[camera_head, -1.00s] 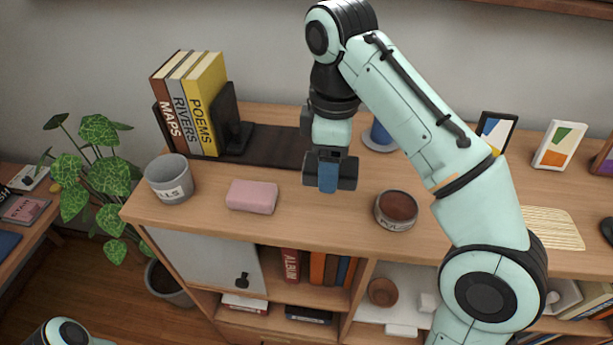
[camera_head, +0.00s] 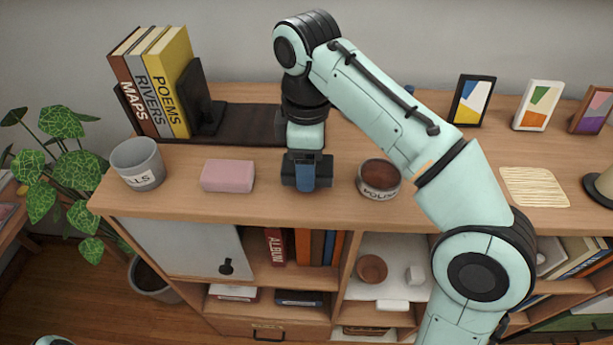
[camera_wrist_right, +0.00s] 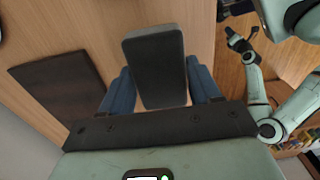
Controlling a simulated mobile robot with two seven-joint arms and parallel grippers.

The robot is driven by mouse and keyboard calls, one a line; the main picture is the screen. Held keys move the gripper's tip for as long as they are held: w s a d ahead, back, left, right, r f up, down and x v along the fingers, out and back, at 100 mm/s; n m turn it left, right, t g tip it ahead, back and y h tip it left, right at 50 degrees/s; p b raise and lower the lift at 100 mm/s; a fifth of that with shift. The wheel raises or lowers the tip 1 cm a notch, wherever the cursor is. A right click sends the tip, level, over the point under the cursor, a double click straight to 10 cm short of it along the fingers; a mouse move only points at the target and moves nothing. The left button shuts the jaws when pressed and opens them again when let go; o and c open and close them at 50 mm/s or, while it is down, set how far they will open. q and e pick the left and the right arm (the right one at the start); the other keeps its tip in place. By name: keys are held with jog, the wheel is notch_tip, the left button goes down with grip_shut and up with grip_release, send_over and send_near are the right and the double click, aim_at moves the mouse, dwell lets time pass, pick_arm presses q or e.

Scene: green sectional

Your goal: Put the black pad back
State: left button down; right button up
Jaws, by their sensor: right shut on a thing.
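The black pad (camera_wrist_right: 155,65) shows in the right wrist view as a dark grey block with rounded corners. It is between the blue fingers of my right gripper (camera_wrist_right: 158,88), which is shut on it. In the head view my right gripper (camera_head: 306,172) is over the front part of the wooden shelf top, between a pink block (camera_head: 228,175) and a round bowl (camera_head: 379,178).
A dark flat mat (camera_head: 250,125) lies behind, beside a black bookend (camera_head: 200,97) and upright books (camera_head: 155,82). A grey pot (camera_head: 137,163) stands at the left. A striped mat (camera_head: 535,186) and small picture frames (camera_head: 538,105) are at the right. The shelf's front edge is close.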

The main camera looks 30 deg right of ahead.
pick_arm(q)
jog(key=shift+s+f, duration=0.15)
jog(key=shift+f, duration=0.15)
pick_arm(e)
jog(key=shift+w+f, duration=0.1)
jog(key=shift+f, duration=1.15)
jog(key=o, duration=0.9)
jog(key=shift+f, duration=0.1)
jog(key=shift+o, duration=0.2)
pick_arm(q)
jog(key=shift+f, duration=0.1)
